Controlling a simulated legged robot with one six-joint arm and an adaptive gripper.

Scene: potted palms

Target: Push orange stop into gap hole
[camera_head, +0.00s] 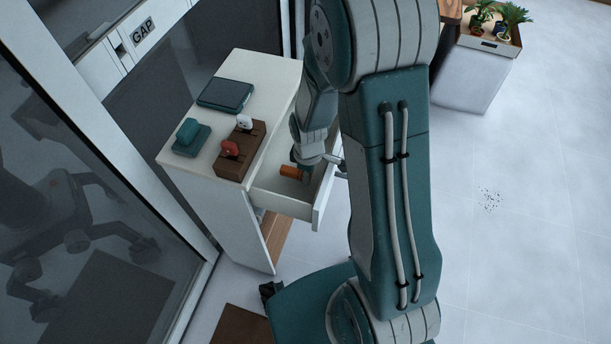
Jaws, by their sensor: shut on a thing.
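The orange stop (291,171) is a small orange piece inside the open white drawer. My gripper (304,166) reaches down into the drawer and is shut on the orange stop at its right end. The fingers are small and partly hidden by my arm. The GAP label (143,32) is on the pale frame at the upper left. A small dark slot (120,48) lies just left of the label and looks like the gap hole, too small to see into.
The drawer (283,204) stands out from a white cabinet (205,187). On top are a brown block (230,168) with red and white pieces, a teal piece (191,140) and a dark tablet (226,94). A glass panel (75,200) is at left.

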